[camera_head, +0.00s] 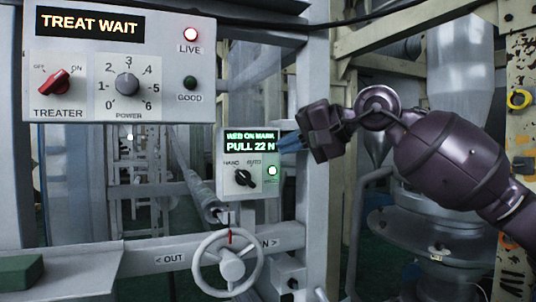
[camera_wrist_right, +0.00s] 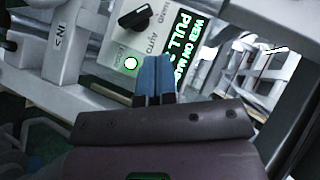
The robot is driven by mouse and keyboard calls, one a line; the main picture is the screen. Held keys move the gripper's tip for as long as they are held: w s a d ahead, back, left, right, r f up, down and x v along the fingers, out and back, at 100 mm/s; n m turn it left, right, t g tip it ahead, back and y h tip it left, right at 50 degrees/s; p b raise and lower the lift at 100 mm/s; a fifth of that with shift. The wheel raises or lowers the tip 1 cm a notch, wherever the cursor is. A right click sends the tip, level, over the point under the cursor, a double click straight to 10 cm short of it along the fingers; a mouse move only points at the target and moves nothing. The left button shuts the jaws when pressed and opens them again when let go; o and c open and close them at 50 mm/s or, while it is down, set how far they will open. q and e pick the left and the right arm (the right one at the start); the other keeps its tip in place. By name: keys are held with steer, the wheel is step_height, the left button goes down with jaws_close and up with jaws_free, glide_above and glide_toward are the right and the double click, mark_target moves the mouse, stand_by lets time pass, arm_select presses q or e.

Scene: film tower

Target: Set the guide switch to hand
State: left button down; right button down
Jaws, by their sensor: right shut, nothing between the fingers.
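The guide switch (camera_head: 244,177) is a black knob on a small light grey panel (camera_head: 229,188), below a lit display reading "PULL 22 N". HAND is printed at its upper left and AUTO at its upper right. The knob sits tilted, and I cannot tell for sure which label it points to. In the right wrist view the switch (camera_wrist_right: 133,17) is at the top, beyond the fingertips. My right gripper (camera_head: 281,143) is shut and empty, its blue fingers by the display's right edge, up and right of the knob. The fingers also show in the wrist view (camera_wrist_right: 154,75). My left gripper is out of view.
A larger panel (camera_head: 178,106) at upper left has a red TREATER switch (camera_head: 54,86) and a POWER dial (camera_head: 127,85). A grey handwheel (camera_head: 232,264) stands below the guide panel. A green lamp (camera_head: 272,170) is lit beside the knob. A steel post rises behind the guide panel.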

steer(key=shift+v, duration=1.85)
